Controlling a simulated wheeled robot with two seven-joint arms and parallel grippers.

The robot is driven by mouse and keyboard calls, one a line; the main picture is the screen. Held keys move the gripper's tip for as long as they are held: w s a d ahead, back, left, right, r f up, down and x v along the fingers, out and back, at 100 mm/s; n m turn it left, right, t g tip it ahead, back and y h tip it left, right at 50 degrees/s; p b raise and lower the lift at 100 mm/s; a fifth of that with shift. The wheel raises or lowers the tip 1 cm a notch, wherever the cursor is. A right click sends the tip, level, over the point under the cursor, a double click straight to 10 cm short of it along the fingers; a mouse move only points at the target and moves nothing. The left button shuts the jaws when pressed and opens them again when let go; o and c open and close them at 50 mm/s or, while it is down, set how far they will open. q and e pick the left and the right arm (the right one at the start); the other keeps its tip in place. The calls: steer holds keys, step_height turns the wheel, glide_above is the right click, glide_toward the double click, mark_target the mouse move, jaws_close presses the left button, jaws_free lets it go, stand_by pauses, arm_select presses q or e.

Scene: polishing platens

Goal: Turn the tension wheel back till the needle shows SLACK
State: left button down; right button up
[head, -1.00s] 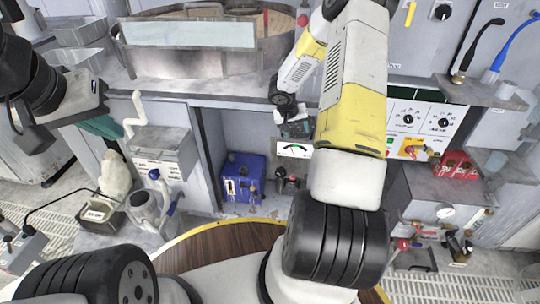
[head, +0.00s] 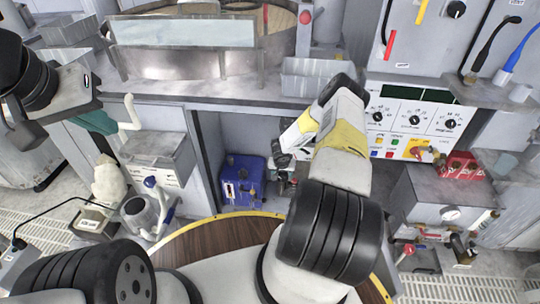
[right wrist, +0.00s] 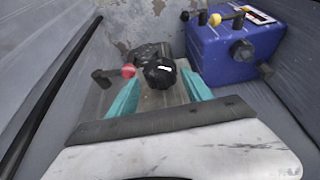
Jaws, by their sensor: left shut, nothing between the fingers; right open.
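A black knob-like wheel (right wrist: 160,72) with a small white mark shows in the right wrist view, low in the recess under the bench; I take it for the tension wheel. My right gripper (right wrist: 158,78) is open, its teal fingers on either side of the wheel in that view. I cannot tell whether they touch it. In the head view, my right arm covers the fingers and most of the wheel. The needle dial is hidden behind that arm. My left gripper (head: 98,122) is shut and empty at the left, above the small grey stand.
A blue box (head: 243,181) stands in the recess beside the wheel; it also shows in the right wrist view (right wrist: 235,48). A red ball-ended lever (right wrist: 128,71) is just left of the wheel. Recess walls stand close on both sides. A control panel (head: 414,120) is at the right.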

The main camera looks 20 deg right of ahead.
mark_target(280, 174)
steer(key=shift+x, duration=1.8)
steer(key=c, duration=1.1)
steer(key=shift+a+h, duration=0.1)
steer(key=shift+h, duration=0.2)
steer(key=shift+w+a+n+g+h, duration=0.1)
steer(key=shift+a+n+g+h, duration=0.15)
steer(key=shift+h, duration=0.3)
steer(key=shift+w+a+n+g+h, duration=0.15)
steer(key=shift+g+h, duration=0.2)
steer(key=shift+h, duration=0.2)
steer(key=shift+f+n+g+h, duration=0.15)
steer(key=shift+g+h, duration=0.25)
steer(key=shift+h, duration=0.6)
steer(key=shift+n+g+h, duration=0.25)
steer(key=shift+g+h, duration=0.15)
steer(key=shift+h, duration=0.6)
